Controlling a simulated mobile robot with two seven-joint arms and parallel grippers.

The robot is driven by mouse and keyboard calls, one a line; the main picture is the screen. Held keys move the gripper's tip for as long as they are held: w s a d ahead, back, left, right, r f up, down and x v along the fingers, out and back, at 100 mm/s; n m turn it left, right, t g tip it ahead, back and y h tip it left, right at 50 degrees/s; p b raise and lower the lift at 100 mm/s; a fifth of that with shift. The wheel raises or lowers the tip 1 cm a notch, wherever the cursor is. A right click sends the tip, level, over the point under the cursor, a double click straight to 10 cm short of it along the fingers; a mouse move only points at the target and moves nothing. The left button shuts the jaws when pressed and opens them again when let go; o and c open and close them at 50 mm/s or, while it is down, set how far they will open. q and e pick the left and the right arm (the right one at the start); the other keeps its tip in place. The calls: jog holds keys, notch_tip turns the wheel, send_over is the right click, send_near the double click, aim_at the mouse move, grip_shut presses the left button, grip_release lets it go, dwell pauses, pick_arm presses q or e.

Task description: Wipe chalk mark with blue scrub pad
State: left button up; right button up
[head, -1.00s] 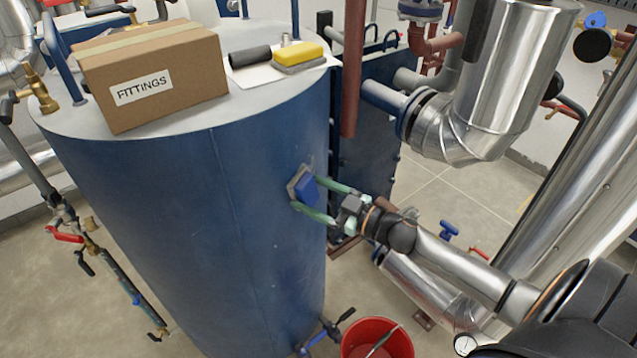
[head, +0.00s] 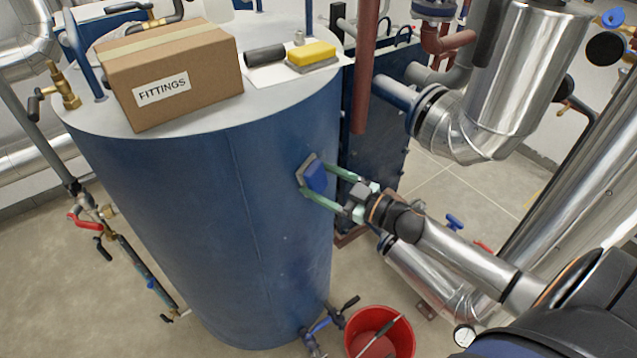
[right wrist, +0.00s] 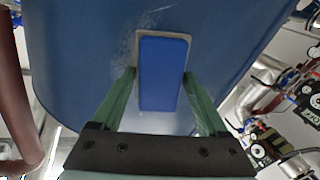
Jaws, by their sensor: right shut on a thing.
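The blue scrub pad (head: 316,178) has a grey face turned to the side of the blue tank (head: 200,200). My right gripper (head: 322,188) is shut on the pad, one green finger on each side. The right wrist view also shows the pad (right wrist: 163,75) between the fingers, its grey edge against or very close to the tank wall. A faint whitish chalk smear (right wrist: 128,45) shows on the wall left of and above the pad. The part behind the pad is hidden. My left gripper is not in view.
On the tank top stand a cardboard box (head: 175,80) marked FITTINGS, a yellow sponge (head: 312,54) and a dark roll (head: 264,55). A red bucket (head: 380,335) is on the floor. A dark red vertical pipe (head: 363,70) and silver ducting (head: 500,90) stand right of the tank.

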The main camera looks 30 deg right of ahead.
aim_at(325, 158)
jog(key=shift+w+d+r, duration=0.1)
jog(key=shift+w+d, duration=0.25)
jog(key=shift+d, duration=0.35)
jog(key=shift+w+d+r, duration=0.1)
jog(key=shift+w+d, duration=0.25)
jog(key=shift+d, duration=0.35)
jog(key=shift+w+d+b, duration=0.25)
jog(key=shift+w+d, duration=0.05)
jog(key=shift+d, duration=0.55)
jog(key=shift+w+d+b, duration=0.25)
jog(key=shift+w+d, duration=0.05)
jog(key=shift+d, duration=0.5)
jog(key=shift+p, duration=0.35)
jog(key=shift+s+a+p, duration=0.35)
jog(key=shift+a+p, duration=0.15)
jog(key=shift+a, duration=0.35)
jog(key=shift+s+a+p, duration=0.35)
jog(key=shift+a+p, duration=0.15)
jog(key=shift+a, duration=0.35)
jog(key=shift+s+a+p, duration=0.35)
jog(key=shift+a+p, duration=0.15)
jog(key=shift+a, duration=0.35)
jog(key=shift+s+a+f, duration=0.1)
jog(key=shift+s+a, duration=0.15)
jog(key=shift+a, duration=0.3)
jog(key=shift+s+a+f, duration=0.1)
jog(key=shift+s+a, duration=0.1)
jog(key=shift+a, duration=0.3)
jog(key=v, duration=0.6)
